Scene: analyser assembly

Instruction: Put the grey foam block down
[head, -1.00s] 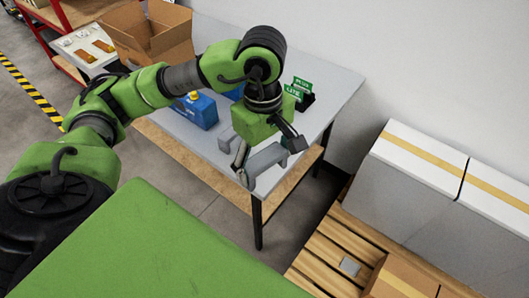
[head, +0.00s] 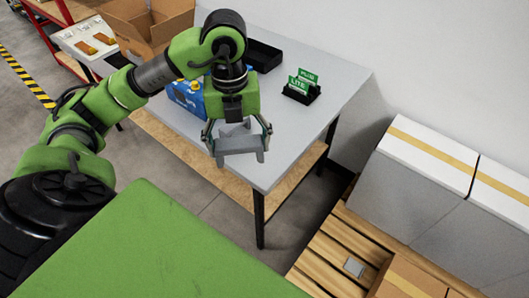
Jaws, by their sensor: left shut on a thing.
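The grey foam block (head: 242,144) is a pale grey piece with short legs pointing down. My left gripper (head: 239,138) points down and is shut on it, one finger at each end. The block shows over the front part of the grey table top (head: 292,137), close to the front edge. I cannot tell whether its legs touch the table or hang just above it. My right gripper is not in view.
A blue box (head: 187,98) stands behind my left gripper. A black tray (head: 264,55) and a black holder with green LITE and PLUS cards (head: 301,85) stand further back. An open cardboard box (head: 150,35) is at the back left. The table's right side is clear.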

